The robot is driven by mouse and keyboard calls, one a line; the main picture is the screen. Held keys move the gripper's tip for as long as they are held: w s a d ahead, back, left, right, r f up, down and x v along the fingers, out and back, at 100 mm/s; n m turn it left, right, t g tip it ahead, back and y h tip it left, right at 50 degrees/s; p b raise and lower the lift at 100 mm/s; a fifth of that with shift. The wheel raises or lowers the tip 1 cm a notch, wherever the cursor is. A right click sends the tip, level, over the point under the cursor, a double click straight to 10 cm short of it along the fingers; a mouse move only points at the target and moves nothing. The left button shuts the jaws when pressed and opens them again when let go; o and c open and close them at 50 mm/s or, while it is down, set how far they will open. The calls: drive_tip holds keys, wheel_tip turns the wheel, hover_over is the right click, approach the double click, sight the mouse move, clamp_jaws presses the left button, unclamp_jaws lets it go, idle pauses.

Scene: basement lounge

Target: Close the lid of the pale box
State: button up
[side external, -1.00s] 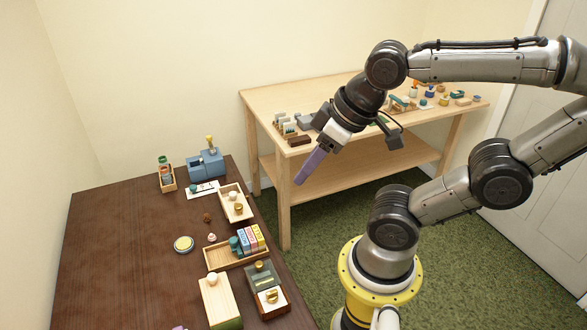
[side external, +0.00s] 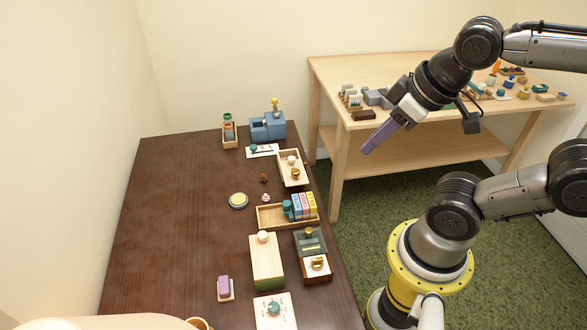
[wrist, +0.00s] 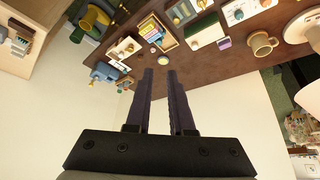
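A pale, light wood box (side external: 283,180) lies near the right edge of the dark table in the side view. A white knob (side external: 291,160) and a small gold piece show in it; its top seems partly open, but the lid's edge is too small to make out. Another pale-topped box (side external: 266,262) with a green base and white knob stands nearer the front and looks covered. My gripper (side external: 366,150) hangs in the air right of the table, clear of both boxes. In the wrist view its two purple fingers (wrist: 160,73) stand apart with nothing between them.
A dark wood box (side external: 317,278) with a grey lid, a tray of coloured blocks (side external: 270,218) and a round yellow-rimmed disc (side external: 238,200) are close by. A blue block unit (side external: 268,128) stands at the back. The table's left half is bare. A light wood bench (side external: 335,95) stands behind my gripper.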

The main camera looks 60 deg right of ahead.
drive_tip(key=d, duration=0.1)
drive_tip(key=w+d+n+h, duration=0.1)
drive_tip(key=d+r+h, duration=0.1)
drive_tip(key=shift+w+d+n, duration=0.15)
drive_tip(key=shift+d+n, duration=0.05)
drive_tip(key=shift+n, duration=0.2)
clamp_jaws()
drive_tip(key=w+d+f+n+g+h, duration=0.1)
drive_tip(key=w+d+f+n+h, duration=0.15)
drive_tip(key=w+n, duration=0.4)
drive_tip(key=w+d+f+n+h, duration=0.1)
drive_tip(key=w+d+n+h, duration=0.3)
drive_tip(key=w, duration=0.3)
drive_tip(key=w+a+f+n, duration=0.2)
drive_tip(key=w+f+n, duration=0.5)
drive_tip(key=f+n, duration=0.1)
drive_tip(key=n, duration=0.3)
approach(291, 164)
drive_tip(key=x, duration=0.6)
drive_tip(key=shift+s, duration=0.1)
